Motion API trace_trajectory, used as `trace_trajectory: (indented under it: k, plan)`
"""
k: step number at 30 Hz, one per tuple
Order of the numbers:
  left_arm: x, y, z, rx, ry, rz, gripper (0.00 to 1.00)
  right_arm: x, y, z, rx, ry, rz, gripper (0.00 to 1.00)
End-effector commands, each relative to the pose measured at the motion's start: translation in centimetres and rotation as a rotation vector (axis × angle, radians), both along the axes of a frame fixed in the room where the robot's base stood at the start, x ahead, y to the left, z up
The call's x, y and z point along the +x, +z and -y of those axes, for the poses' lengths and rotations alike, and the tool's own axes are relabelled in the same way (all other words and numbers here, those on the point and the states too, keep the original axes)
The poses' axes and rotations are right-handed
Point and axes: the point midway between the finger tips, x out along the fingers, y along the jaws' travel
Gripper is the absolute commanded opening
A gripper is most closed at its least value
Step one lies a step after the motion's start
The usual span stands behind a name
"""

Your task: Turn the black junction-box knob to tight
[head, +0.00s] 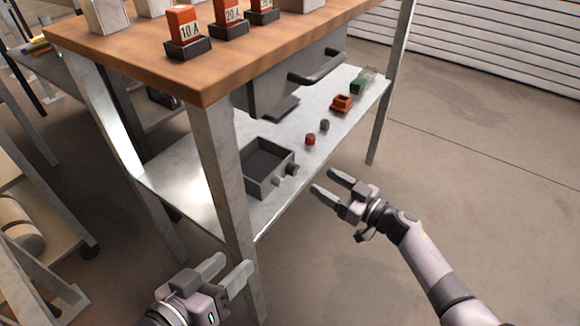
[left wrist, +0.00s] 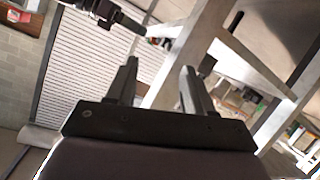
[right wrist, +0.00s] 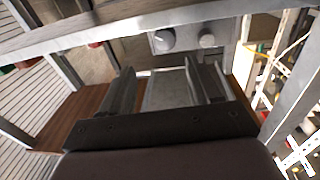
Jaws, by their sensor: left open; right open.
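The junction box (head: 250,180) is a grey open-topped box on the lower metal shelf. Its front carries a dark knob (head: 292,169) and a paler knob (head: 278,181). In the right wrist view, the box front (right wrist: 187,24) shows two round knobs near the top; their tight marks cannot be read. My right gripper (head: 322,181) is open and empty, to the right of the knobs and apart from them. It also shows in the right wrist view (right wrist: 160,72). My left gripper (head: 232,266) is open and empty, low beside the near table leg.
Small red (head: 310,139) and grey (head: 325,125) parts lie on the shelf. The near leg (head: 222,180) stands left of the box. Floor right is clear.

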Motion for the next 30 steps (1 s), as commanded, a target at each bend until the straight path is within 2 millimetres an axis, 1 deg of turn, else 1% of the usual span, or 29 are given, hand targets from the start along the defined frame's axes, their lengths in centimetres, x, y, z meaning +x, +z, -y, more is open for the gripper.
trace_trajectory:
  k: [5,9,12,18,22,30]
  plan:
    - [0.0,-0.5,0.0,-0.003,-0.001,0.0,0.52,0.3,-0.8,-1.1,-0.004,0.047,-0.028,0.62]
    - [0.0,-1.1,0.3,-0.021,-0.005,0.01,0.52,1.5,-0.9,-2.8,-0.004,0.049,-0.026,0.62]
    - [-0.1,-0.5,-0.4,0.02,0.0,0.071,0.52,2.5,-0.9,-3.9,-0.004,0.047,-0.026,0.62]
    - [-0.2,-0.5,-1.3,0.068,0.018,0.127,0.52,3.8,-0.8,-5.6,-0.004,0.045,-0.026,0.62]
    - [-0.3,-0.4,-1.5,0.081,0.023,0.146,0.52,4.2,-0.7,-6.0,-0.004,0.044,-0.027,0.62]
    - [-0.3,-0.3,-1.6,0.084,0.024,0.149,0.52,4.2,-0.6,-6.0,-0.005,0.044,-0.027,0.62]
